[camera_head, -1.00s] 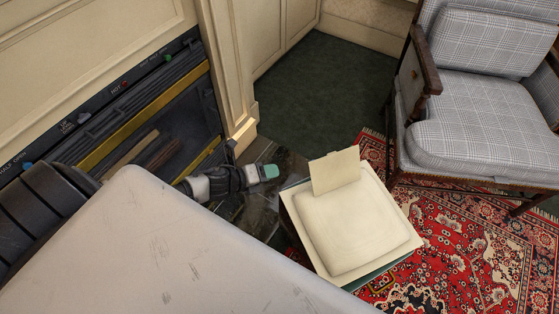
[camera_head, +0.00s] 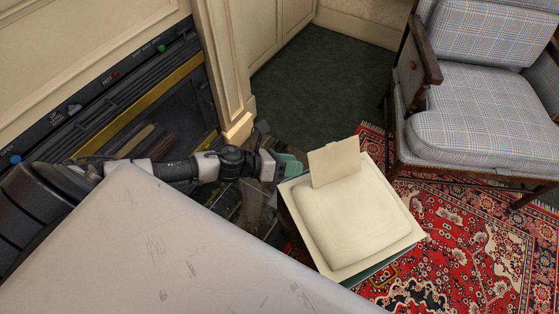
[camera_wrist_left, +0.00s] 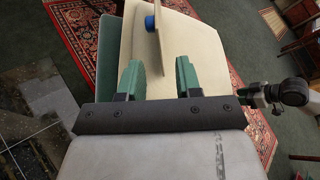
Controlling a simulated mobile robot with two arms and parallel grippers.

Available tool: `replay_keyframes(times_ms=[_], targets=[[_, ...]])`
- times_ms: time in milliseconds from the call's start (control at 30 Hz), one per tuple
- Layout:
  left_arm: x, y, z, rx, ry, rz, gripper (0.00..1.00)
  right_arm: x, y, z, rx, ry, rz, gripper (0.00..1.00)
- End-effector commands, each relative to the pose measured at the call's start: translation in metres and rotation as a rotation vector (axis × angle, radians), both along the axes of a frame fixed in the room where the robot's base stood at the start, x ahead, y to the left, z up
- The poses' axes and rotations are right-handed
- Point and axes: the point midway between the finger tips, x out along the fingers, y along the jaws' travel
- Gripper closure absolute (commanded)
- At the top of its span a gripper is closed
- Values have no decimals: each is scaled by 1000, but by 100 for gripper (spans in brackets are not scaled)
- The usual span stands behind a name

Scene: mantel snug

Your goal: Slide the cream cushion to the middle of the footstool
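The cream cushion (camera_head: 360,225) lies on a flat cream square (camera_head: 408,238) on the footstool. Teal footstool material (camera_head: 378,272) shows below the near edge in the head view and along the left side in the wrist view (camera_wrist_left: 107,70). A thin cream panel (camera_head: 334,163) stands upright at the cushion's far-left edge. In the wrist view the panel (camera_wrist_left: 164,35) carries a blue knob (camera_wrist_left: 150,24). My left gripper (camera_head: 297,165) is left of the panel.
A plaid armchair (camera_head: 480,120) stands on the red rug (camera_head: 450,240) at right. A fireplace (camera_head: 150,130) is at left. Green carpet (camera_head: 325,85) is clear behind. In the wrist view, a dark jointed part (camera_wrist_left: 290,93) at right may be my other arm.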

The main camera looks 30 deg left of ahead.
Motion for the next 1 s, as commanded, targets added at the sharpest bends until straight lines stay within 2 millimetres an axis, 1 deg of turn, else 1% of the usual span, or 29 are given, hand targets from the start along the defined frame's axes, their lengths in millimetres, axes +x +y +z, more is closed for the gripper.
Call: replay_keyframes(times_ms=[33, 100, 333, 500, 800, 833, 867, 1000], targets=[[8, -8, -2, -1, -3, 0, 66, 0, 0, 0, 0, 0, 0, 57], [16, -17, -7, -1, -2, 0, 66, 0, 0, -1, 0, 0, 0, 57], [37, -41, -19, -2, -1, 1, 66, 0, 0, 0, -1, 3, 0, 57], [43, -48, -23, -1, 1, 0, 66, 5, 1, 7, 2, -11, 0, 57], [44, -49, -24, 0, 1, 1, 66, 6, 1, 9, 3, -13, -1, 57], [44, -49, -23, 0, 1, 1, 68, 5, 1, 8, 2, -12, -1, 57], [44, -49, -23, 0, 1, 1, 72, 5, 1, 8, 2, -11, -1, 57], [44, -49, -23, 0, 1, 1, 94, 4, 1, 7, 1, -7, -1, 57]])
